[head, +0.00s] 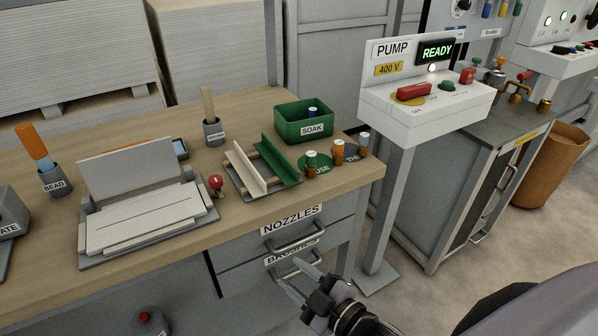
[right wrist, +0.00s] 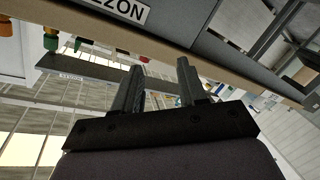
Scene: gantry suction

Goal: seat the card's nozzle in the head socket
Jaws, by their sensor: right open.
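My right gripper (head: 298,277) is open and empty in front of the bench's drawers, close to the handle of the BRUSHES drawer (head: 230,277); I cannot tell whether it touches. Its two spread fingers also show in the right wrist view (right wrist: 160,72). The NOZZLES drawer (head: 240,247) above is shut. Small capped pieces, one orange and white (head: 338,152) and one grey (head: 363,145), stand at the bench's right corner; I cannot tell whether they are nozzles. No readable card and no head socket can be made out. My left gripper is out of view.
The wooden bench (head: 55,235) holds a grey tray with pale panels (head: 150,215), a green and white rack (head: 262,165) and a green SOAK bin (head: 290,124). The white PUMP box (head: 425,105), reading READY, stands right on a post.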

